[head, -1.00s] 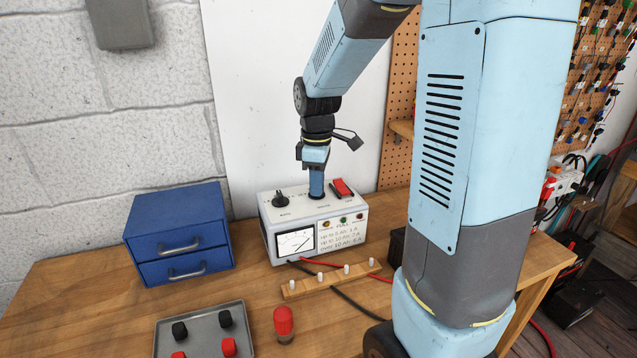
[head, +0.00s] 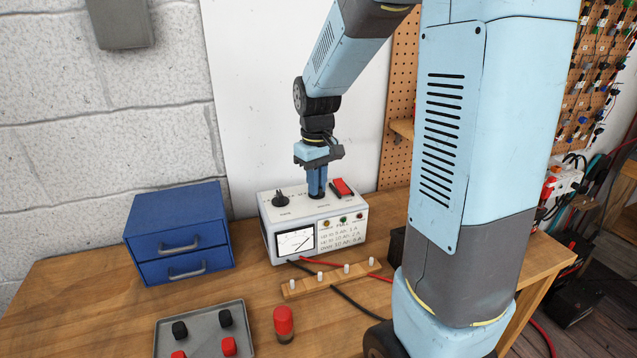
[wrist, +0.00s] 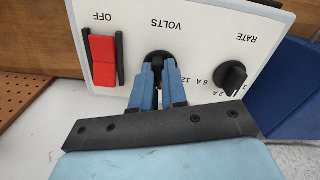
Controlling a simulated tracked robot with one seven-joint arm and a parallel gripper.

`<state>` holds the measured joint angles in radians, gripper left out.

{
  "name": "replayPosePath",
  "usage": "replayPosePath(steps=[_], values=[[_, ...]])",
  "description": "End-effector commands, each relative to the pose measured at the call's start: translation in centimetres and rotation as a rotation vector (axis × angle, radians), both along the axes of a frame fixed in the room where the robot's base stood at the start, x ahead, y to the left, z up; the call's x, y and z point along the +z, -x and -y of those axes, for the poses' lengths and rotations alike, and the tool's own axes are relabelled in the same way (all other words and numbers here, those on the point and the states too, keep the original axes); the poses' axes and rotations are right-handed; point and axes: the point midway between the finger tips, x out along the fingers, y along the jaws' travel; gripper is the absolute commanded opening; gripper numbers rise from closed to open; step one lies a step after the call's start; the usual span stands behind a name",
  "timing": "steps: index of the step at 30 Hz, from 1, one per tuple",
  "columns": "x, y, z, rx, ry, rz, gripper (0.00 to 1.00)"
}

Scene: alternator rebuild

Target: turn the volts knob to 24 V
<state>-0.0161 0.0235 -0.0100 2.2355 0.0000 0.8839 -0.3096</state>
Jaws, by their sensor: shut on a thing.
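The charger (head: 306,208) is a white box with a gauge, standing on the bench by the back wall. Its volts knob (wrist: 158,60) is black and sits on the top panel under the VOLTS label in the wrist view. My gripper (wrist: 158,72) points straight down, its two blue fingers shut on the volts knob, one on each side. The fingers cover much of the knob, and its pointer cannot be read. In the head view my gripper (head: 316,194) hides the knob.
A red switch (wrist: 103,60) marked OFF is beside the volts knob, and the black rate knob (wrist: 231,76) is on the other side. A blue drawer cabinet (head: 178,232) stands left of the charger. A terminal strip (head: 331,280) and cables lie in front.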

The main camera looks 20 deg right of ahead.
Motion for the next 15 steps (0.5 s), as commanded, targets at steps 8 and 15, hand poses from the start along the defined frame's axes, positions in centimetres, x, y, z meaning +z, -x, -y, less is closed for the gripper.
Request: replayPosePath(steps=[8,15], values=[[0.15,-0.18,-0.02,-0.195,-0.001,0.006,0.0],[0.17,-0.2,-0.02,-0.293,-0.001,0.007,0.0]])
